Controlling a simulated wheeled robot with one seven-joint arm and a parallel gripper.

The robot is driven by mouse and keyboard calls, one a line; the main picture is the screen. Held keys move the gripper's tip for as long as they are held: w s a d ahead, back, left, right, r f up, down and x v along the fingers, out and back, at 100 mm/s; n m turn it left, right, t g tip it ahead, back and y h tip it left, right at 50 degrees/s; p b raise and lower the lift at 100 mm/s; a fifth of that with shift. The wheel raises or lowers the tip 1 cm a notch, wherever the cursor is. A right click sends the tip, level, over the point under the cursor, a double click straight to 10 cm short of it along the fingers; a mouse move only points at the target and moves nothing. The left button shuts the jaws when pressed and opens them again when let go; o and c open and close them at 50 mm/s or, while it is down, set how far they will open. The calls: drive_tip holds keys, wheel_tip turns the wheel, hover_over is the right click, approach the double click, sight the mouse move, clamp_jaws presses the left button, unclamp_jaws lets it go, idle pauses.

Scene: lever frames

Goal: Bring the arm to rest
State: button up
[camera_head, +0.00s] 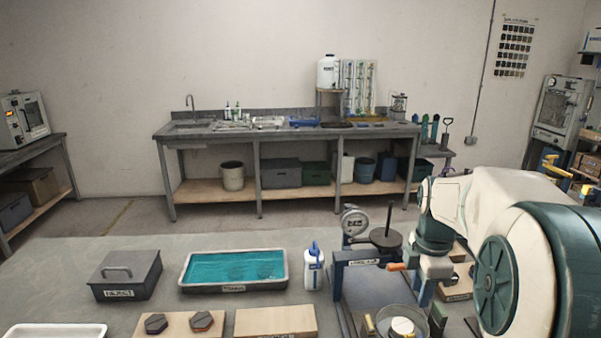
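My arm, white and dark green, reaches in from the right edge of the head view and bends down at the wrist. My gripper (428,292) points downward beside the right side of a blue-grey press-like frame (337,283). An orange-tipped handle (397,266) shows just left of the gripper. I cannot tell whether the two touch. The fingers are small and partly merged with the parts behind them, so their opening is not clear. No held object can be made out.
On the near table, a grey lidded box (124,278), a tray of teal liquid (188,273) and a white bottle (313,268) stand left of the frame. A round gauge (354,222) tops the frame. Wooden blocks (455,285) lie around the gripper. A bench (290,133) stands behind.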

drive_tip(key=s+a+f+m+t, duration=0.1)
drive_tip(key=s+a+m+t, duration=0.2)
drive_tip(key=s+a+m, duration=1)
drive_tip(key=s+m, duration=0.2)
drive_tip(key=m, duration=0.1)
drive_tip(key=shift+f+m, duration=0.15)
drive_tip(key=shift+m, duration=0.25)
